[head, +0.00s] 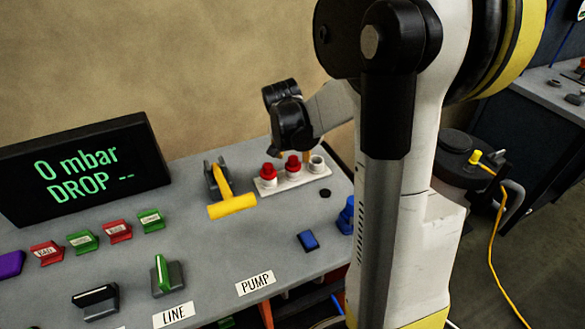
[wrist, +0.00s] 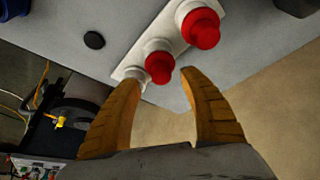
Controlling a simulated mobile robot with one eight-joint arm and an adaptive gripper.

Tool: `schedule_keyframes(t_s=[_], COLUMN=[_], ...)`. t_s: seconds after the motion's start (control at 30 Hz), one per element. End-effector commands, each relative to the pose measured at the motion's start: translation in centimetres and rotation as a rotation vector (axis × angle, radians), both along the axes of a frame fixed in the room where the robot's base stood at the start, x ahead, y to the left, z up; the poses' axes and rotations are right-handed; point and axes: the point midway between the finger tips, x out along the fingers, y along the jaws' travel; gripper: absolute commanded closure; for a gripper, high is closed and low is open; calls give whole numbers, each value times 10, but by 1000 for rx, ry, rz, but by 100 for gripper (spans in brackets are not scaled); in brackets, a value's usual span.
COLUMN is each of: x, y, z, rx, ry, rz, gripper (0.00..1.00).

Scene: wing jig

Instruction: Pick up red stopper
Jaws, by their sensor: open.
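Two red stoppers sit upright in a white holder (head: 291,181) at the back right of the bench. The left stopper (head: 268,169) shows in the wrist view (wrist: 201,29) farther from my fingers. The middle stopper (head: 293,160) shows in the wrist view (wrist: 159,66) between and just beyond my fingertips. The third, right socket (head: 316,161) is white with no red stopper. My gripper (head: 296,155) is open and empty above the holder, close to the middle stopper. Its orange fingers (wrist: 163,75) stand apart, and I cannot tell whether either touches the stopper.
A yellow T-handle (head: 233,206) stands left of the holder. A black disc (head: 325,193) and a blue block (head: 306,240) lie nearer the front. A display (head: 85,172) reads "0 mbar DROP --". The bench between the T-handle and blue block is clear.

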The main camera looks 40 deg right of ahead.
Motion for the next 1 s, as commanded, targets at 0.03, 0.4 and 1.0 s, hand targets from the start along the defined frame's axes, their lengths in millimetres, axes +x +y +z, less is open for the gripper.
schedule_keyframes(t_s=[0.03,0.4,1.0], x=[2,7,7], y=[0,-7,-7], z=[-14,-28,-26], rx=[0,0,0], ry=[0,0,0], rz=[1,0,1], gripper=[49,50,100])
